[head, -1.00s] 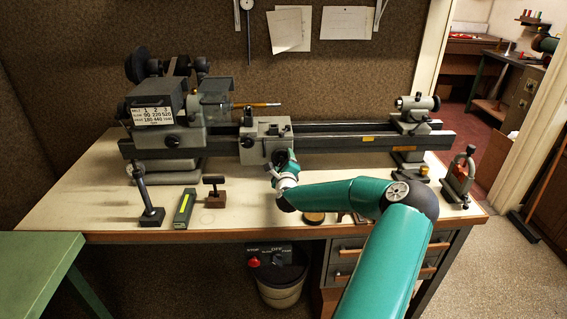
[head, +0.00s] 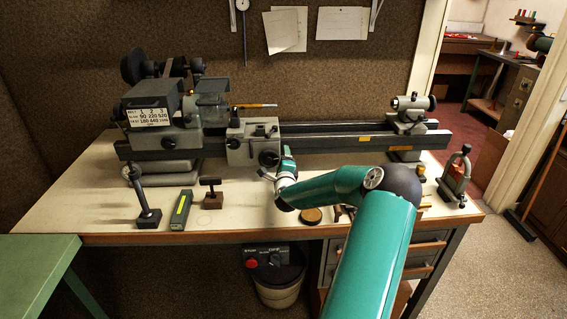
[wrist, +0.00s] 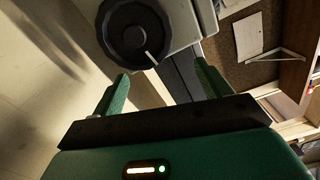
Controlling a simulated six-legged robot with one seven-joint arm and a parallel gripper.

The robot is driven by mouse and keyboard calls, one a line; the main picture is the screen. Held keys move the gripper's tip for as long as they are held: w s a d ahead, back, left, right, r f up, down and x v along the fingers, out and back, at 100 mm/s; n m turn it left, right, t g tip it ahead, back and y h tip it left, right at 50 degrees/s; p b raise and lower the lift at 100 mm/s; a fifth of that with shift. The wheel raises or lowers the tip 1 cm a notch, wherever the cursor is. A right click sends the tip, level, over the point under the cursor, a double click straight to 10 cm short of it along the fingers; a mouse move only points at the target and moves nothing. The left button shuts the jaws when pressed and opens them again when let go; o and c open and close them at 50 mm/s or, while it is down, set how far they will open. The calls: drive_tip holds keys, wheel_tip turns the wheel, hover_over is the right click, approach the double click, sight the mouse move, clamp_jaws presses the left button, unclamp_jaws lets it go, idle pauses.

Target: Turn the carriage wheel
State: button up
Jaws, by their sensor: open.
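The carriage (head: 240,150) is a grey block on the dark lathe bed (head: 330,137). Its black round carriage wheel (head: 268,158) with a dark hub is on the front face. In the wrist view the wheel (wrist: 135,33) fills the top, with a short pale handle or mark at its lower right. My gripper (wrist: 160,68) is open and empty. Its two green fingers straddle the space just below the wheel, with a visible gap to it. In the head view my gripper (head: 284,160) is just right of the wheel and hides a little of the carriage's right side.
The headstock (head: 175,135) stands left and the tailstock (head: 410,112) right on the bed. A round tin (head: 311,215) lies below my arm.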

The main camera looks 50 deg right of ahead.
drive_tip(key=shift+a, duration=0.1)
drive_tip(key=v, duration=1.3)
drive_tip(key=shift+s+a, duration=0.25)
drive_tip(key=shift+s, duration=0.1)
